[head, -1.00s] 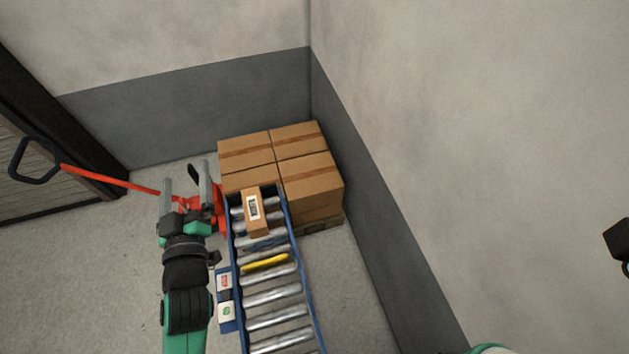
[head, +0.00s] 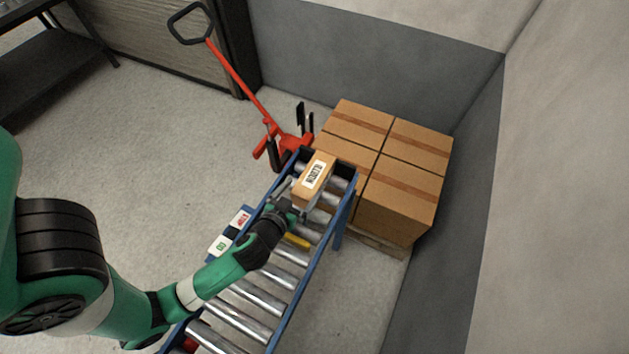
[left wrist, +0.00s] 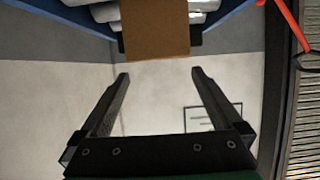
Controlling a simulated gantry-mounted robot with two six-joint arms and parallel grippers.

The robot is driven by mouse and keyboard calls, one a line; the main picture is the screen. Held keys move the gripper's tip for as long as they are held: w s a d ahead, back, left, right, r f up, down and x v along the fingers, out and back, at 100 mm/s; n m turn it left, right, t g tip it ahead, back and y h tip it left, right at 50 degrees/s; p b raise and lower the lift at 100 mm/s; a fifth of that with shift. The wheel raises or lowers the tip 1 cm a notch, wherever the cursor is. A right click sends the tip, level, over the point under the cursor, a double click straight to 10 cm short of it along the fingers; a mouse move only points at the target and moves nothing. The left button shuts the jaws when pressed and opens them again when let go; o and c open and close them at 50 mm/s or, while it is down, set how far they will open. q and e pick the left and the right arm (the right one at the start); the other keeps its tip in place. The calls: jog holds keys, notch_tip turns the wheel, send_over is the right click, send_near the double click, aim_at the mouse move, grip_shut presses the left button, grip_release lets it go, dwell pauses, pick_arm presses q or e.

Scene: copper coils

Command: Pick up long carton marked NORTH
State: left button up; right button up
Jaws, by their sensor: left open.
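A long brown carton (head: 314,177) with a white label lies lengthwise on the far end of the roller conveyor (head: 249,307). Dark lettering runs along the label, too small to read surely. My left gripper (head: 299,203) is open at the carton's near end, its two fingers pointing toward it. In the left wrist view the carton (left wrist: 155,30) shows at the top centre. The open left gripper (left wrist: 159,76) is below it in that picture, with nothing visible between the fingertips. I cannot tell whether the fingers touch the carton. My right gripper is not in view.
Large brown boxes (head: 400,195) stand on a pallet right of the conveyor's far end, near the wall. A red pallet jack (head: 237,78) stands behind and left. A yellow bar (head: 297,242) lies across the rollers.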

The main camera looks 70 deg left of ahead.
aim_at(315, 173)
pick_arm(q)
jog(key=x, duration=0.3)
jog(key=shift+w+a, duration=0.2)
jog(key=shift+w, duration=0.2)
jog(key=b+x, duration=0.1)
jog(key=x, duration=0.4)
jog(key=shift+a, duration=0.2)
jog(key=c, duration=1.5)
jog(key=shift+r, duration=0.15)
jog(key=shift+r+p, duration=0.3)
notch_tip(315, 173, up, 2)
jog(key=shift+r+p, duration=0.25)
jog(key=shift+p, duration=0.45)
jog(key=s+r+p, duration=0.1)
jog(key=r, duration=0.1)
jog(key=s+d+r+p, duration=0.1)
jog(key=s, duration=0.1)
jog(key=s+r+p, duration=0.1)
jog(key=r, duration=0.1)
jog(key=shift+s+d+r, duration=0.15)
jog(key=shift+d+r, duration=0.15)
jog(key=shift+r, duration=0.05)
jog(key=s+d+r+p, duration=0.1)
jog(key=s+d+r, duration=0.2)
jog(key=s, duration=0.6)
jog(key=shift+r+p, duration=0.3)
jog(key=shift+r, duration=0.2)
